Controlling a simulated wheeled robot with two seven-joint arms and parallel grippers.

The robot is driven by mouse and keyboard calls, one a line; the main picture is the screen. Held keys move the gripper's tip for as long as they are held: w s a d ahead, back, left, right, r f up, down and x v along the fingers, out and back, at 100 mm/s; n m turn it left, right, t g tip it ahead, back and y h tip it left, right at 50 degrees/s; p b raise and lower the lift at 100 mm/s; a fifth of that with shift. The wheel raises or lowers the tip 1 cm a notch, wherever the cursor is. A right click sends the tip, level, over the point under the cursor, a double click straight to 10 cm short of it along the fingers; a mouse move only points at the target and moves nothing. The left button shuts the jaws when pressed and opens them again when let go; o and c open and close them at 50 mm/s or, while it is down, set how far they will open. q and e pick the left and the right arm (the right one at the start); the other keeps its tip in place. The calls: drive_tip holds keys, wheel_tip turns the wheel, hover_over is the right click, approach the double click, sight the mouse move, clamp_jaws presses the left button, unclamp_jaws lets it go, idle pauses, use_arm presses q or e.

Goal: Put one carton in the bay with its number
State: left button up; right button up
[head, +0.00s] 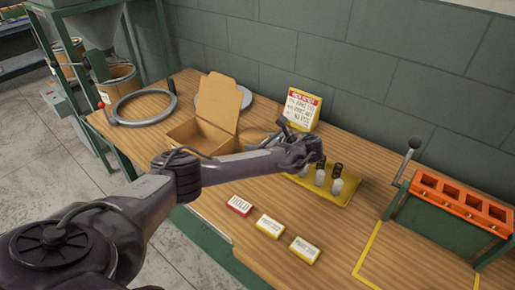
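An open brown carton (205,130) stands on the wooden workbench with its lid flap raised. My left arm reaches across the bench from the left, and it hides the carton's lower front edge. My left gripper (312,145) hangs over the back of a yellow tray, just in front of the upright card; its fingers are small and dark, so I cannot tell whether they are open. A yellow-outlined area (369,252) is marked at the front right of the bench. I cannot read a number on the carton or on this area. My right gripper is out of view.
The yellow tray (338,196) holds several dark-capped pieces. A red-headed card (303,108) stands behind it. A red HOLD plate (239,206) and two yellow plates (269,226) lie in front. An orange-topped rack (460,203) with a lever stands right. A grey ring (143,108) lies left.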

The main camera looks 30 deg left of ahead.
use_arm(q)
drive_tip(key=c, duration=0.7)
drive_tip(key=shift+r, duration=0.1)
